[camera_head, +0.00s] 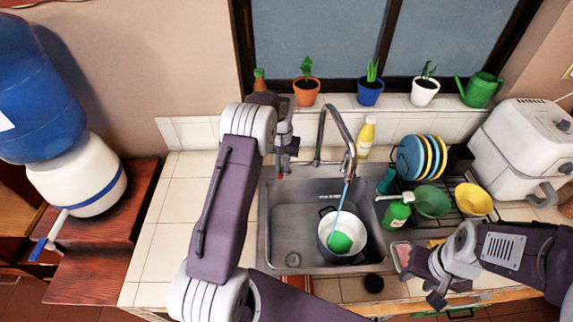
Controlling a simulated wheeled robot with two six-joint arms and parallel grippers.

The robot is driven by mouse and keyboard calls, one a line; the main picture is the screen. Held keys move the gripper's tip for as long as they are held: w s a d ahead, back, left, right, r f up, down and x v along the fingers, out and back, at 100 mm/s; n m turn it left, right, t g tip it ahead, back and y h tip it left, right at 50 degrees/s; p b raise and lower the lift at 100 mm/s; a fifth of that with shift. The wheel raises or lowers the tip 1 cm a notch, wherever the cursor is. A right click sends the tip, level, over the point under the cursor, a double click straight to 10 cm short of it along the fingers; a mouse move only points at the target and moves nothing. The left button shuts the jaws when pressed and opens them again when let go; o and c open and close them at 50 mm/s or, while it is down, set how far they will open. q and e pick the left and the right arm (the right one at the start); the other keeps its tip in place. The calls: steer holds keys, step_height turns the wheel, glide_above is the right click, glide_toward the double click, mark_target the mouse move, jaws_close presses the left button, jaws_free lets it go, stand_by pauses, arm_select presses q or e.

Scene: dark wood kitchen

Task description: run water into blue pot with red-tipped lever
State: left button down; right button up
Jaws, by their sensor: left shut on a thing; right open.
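The blue pot (325,247) stands in the sink basin, dark outside and white inside, with a round green thing (340,242) in it. The curved metal faucet (327,112) arches over the basin, and a thin blue stream of water (341,203) runs from its spout into the pot. My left gripper (284,160) is behind the basin, left of the faucet, shut on what looks like the lever. A red tip (280,177) shows just below its fingers; the rest of the lever is hidden. My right gripper (432,283) is open and empty near the counter's front edge.
The sink (281,220) is otherwise mostly clear. Right of it are a green bottle (397,212), a rack with plates (421,158) and bowls, and a white appliance (520,145). A yellow bottle (366,135) stands behind. Potted plants line the sill. The left counter (180,215) is free.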

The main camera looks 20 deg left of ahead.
arm_select(q)
steer(key=shift+a+r+m, duration=0.1)
steer(key=shift+a+m, duration=0.15)
steer(key=shift+m, duration=0.05)
steer(key=c, duration=1.4)
jaws_free()
steer(key=shift+s, duration=0.1)
steer(key=shift+c, duration=0.2)
step_height(320, 180, up, 9)
steer(key=b, duration=0.1)
